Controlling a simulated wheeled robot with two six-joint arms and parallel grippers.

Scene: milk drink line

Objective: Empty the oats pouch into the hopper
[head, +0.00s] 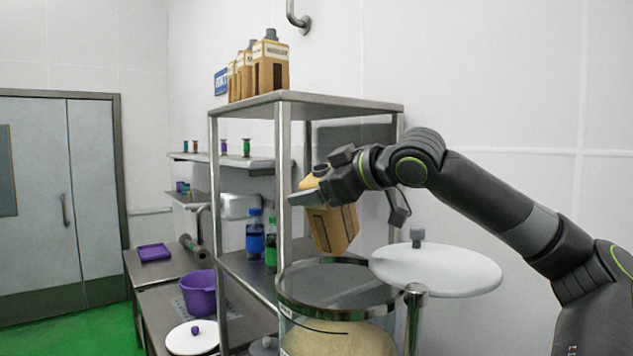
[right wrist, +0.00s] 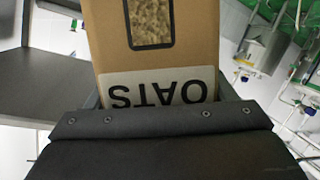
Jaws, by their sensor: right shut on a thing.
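The oats pouch (head: 335,229) is a tan box-like pack with a dark window. My right gripper (head: 328,190) is shut on it and holds it slightly tilted above and behind the hopper's rim. In the right wrist view the pouch (right wrist: 160,50) fills the jaws, its OATS label upside down and its window showing oat flakes. The hopper (head: 338,312) is a clear round vessel with a metal rim and pale tan contents inside. Its white round lid (head: 435,272) is swung aside to the right on a metal post. My left gripper is not in view.
A steel shelf rack (head: 305,100) stands behind the hopper, with several tan packs (head: 270,66) on top. A blue bottle (head: 255,235) and a green bottle (head: 271,245) stand on its lower shelf. A purple bowl (head: 199,293) and a white lid (head: 192,337) are at left.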

